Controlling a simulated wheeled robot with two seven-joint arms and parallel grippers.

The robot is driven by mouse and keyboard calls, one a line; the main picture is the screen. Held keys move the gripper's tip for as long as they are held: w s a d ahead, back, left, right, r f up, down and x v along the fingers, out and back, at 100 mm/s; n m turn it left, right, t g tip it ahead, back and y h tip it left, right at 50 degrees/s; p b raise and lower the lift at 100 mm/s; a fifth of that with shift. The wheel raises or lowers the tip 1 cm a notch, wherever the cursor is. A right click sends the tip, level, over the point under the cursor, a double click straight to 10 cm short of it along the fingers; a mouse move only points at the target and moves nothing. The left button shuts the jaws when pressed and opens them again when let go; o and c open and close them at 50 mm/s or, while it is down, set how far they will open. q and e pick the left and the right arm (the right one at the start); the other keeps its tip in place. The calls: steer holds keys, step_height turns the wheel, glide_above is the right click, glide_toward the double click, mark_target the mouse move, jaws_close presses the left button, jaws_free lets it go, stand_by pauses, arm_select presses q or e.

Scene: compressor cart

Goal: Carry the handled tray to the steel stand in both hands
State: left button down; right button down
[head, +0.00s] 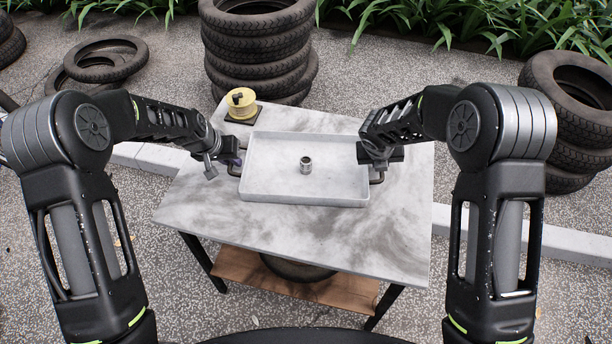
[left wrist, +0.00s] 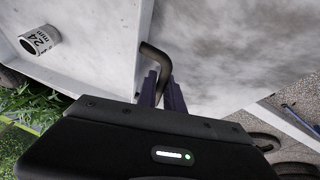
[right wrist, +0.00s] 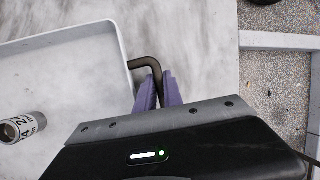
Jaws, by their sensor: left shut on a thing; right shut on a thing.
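The pale grey handled tray (head: 265,178) is over the middle of the table, with a dark bent handle at each end. A small steel socket (head: 306,165) stands upright in it; its 24 mm marking shows in the left wrist view (left wrist: 40,40). My left gripper (head: 237,164) is shut on the left handle (left wrist: 155,62). My right gripper (head: 376,169) is shut on the right handle (right wrist: 150,66). The tray looks about level; I cannot tell whether it touches the tabletop. I do not make out a steel stand in these views.
The marbled table (head: 215,218) has bare top in front of the tray. A yellow spool-like thing (head: 241,102) sits on a black base at the back left. Tyre stacks stand behind (head: 258,50) and at the right (head: 577,120). A wooden shelf (head: 240,270) is below.

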arm_select(q)
steer(key=c, duration=1.8)
jaws_free()
arm_select(e)
steer(key=c, duration=1.8)
jaws_free()
arm_select(q)
steer(key=o, duration=0.3)
arm_select(e)
steer(key=o, duration=0.3)
arm_select(q)
steer(key=shift+o, duration=0.2)
arm_select(e)
steer(key=shift+o, duration=0.2)
arm_select(q)
steer(key=shift+r+p, duration=0.15)
steer(key=shift+p, duration=0.25)
arm_select(e)
steer(key=shift+r, duration=0.15)
